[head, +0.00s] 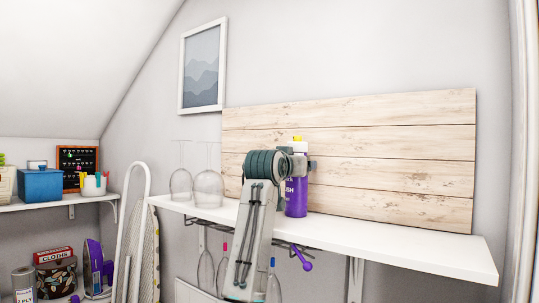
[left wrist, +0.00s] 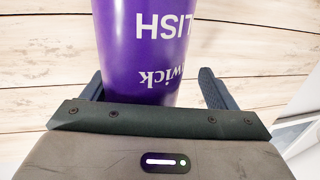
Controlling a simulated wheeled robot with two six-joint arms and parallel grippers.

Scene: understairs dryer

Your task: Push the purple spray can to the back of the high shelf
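The purple spray can (head: 297,190) with a white top and yellow cap stands upright on the white high shelf (head: 425,243), in front of a wooden plank board. My left gripper (head: 308,165) is at the can, its arm hiding the can's left side. In the left wrist view the purple can (left wrist: 150,50) fills the space between the two dark fingers of the left gripper (left wrist: 157,88). The fingers are spread, with a gap showing on the right side. I cannot tell whether the palm touches the can. My right gripper is not in view.
The plank board (head: 400,150) leans at the back of the shelf. Two upturned clear glasses (head: 207,187) stand left of my arm. More glasses hang below on a rack. The shelf's right part is clear. An ironing board (head: 135,235) stands at left.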

